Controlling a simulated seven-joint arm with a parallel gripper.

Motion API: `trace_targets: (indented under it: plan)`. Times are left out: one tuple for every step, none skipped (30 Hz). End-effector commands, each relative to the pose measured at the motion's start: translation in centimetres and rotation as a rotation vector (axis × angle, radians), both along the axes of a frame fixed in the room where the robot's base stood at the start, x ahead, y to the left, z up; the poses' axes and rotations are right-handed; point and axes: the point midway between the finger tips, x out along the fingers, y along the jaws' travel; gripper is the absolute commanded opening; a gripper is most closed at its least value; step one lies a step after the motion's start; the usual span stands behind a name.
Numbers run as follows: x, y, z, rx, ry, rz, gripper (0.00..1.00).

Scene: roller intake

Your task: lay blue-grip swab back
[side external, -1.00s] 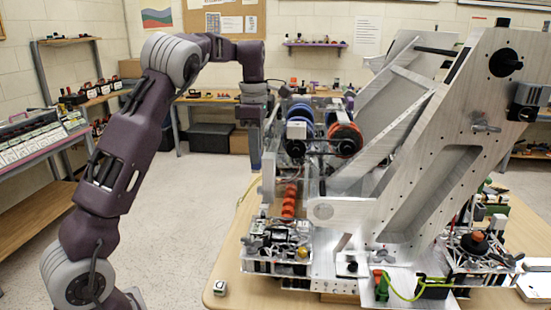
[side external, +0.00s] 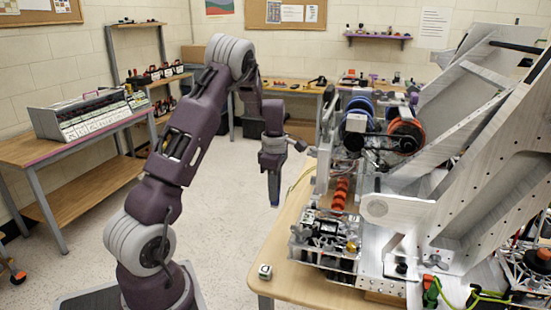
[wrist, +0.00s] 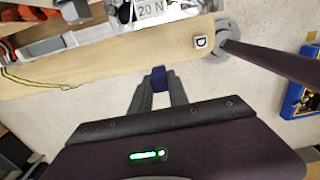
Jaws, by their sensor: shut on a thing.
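My gripper (side external: 274,200) hangs pointing down in the side external view, beside the left edge of the wooden table and apart from the machine. In the wrist view my gripper (wrist: 159,80) is shut on a dark blue piece, which looks like the grip of the blue-grip swab (wrist: 159,77). Only this short blue part shows between the fingertips. The rest of the swab is hidden or too small to tell. Pale speckled floor lies behind the fingertips in the wrist view.
A blue-edged tray (wrist: 298,97) shows at the wrist view's right. Open floor lies left of the table.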

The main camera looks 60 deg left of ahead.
Motion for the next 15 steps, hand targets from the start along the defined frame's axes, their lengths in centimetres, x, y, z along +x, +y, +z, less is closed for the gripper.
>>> trace_targets:
  plan:
    - [-0.2, -0.1, -2.1, -0.006, 0.007, 0.002, 0.0]
    - [-0.2, -0.1, -3.2, -0.005, 0.006, 0.0, 0.0]
    - [-0.1, 0.0, -4.5, -0.004, 0.005, 0.001, 0.0]
    - [-0.1, -0.1, -5.3, -0.004, 0.004, 0.0, 0.0]
    - [-0.1, 0.0, -5.9, -0.003, 0.003, 0.0, 0.0]
    - [0.0, 0.0, -6.6, -0.002, 0.002, 0.0, 0.0]
    - [0.0, 0.0, -7.0, -0.001, 0.001, 0.0, 0.0]
    - [0.0, 0.0, -7.3, -0.001, 0.001, 0.001, 0.0]
    - [0.0, 0.1, -7.7, 0.0, 0.0, 0.001, 0.0]
    - [0.0, 0.0, -8.0, -0.001, 0.001, 0.0, 0.0]
    - [0.0, 0.0, -8.4, -0.001, 0.001, 0.0, 0.0]
    - [0.0, 0.0, -9.0, -0.001, 0.001, 0.0, 0.0]
    - [0.0, 0.0, -9.5, -0.001, 0.001, 0.0, 0.0]
    - [0.0, 0.0, -10.0, -0.001, 0.001, 0.0, 0.0]
    - [-0.1, 0.0, -10.8, -0.002, 0.002, 0.001, 0.0]
